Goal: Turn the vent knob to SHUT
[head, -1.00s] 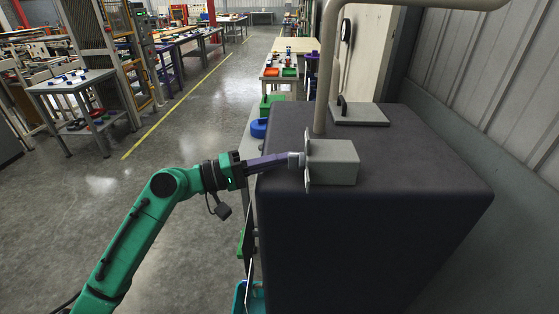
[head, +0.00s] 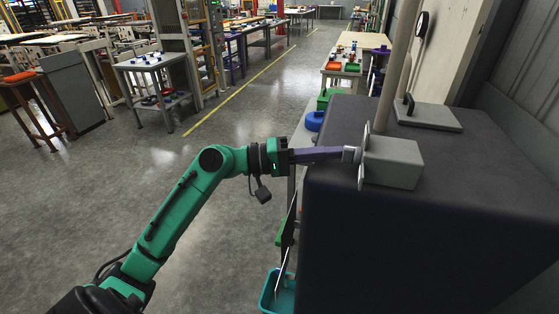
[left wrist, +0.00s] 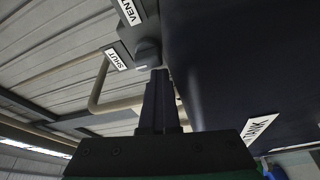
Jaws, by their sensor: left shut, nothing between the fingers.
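The vent knob (head: 351,154) is a small grey piece on the left face of a grey box (head: 398,163) on top of the dark tank. In the left wrist view the knob (left wrist: 147,50) sits on a dark panel, with a VENT label (left wrist: 130,9) above it and a SHUT label (left wrist: 116,60) to its lower left. My left gripper (head: 342,153) has its purple fingers shut, tips at the knob; the wrist view shows the fingertips (left wrist: 158,73) just below it. I cannot tell whether they touch. My right gripper is not in view.
The dark tank (head: 400,240) fills the right side, with a TANK label (left wrist: 259,130) on it. A pale pipe (head: 390,85) rises behind the box. A flat plate with a handle (head: 428,116) lies farther back. A teal bin (head: 276,291) stands low beside the tank. Open floor lies left.

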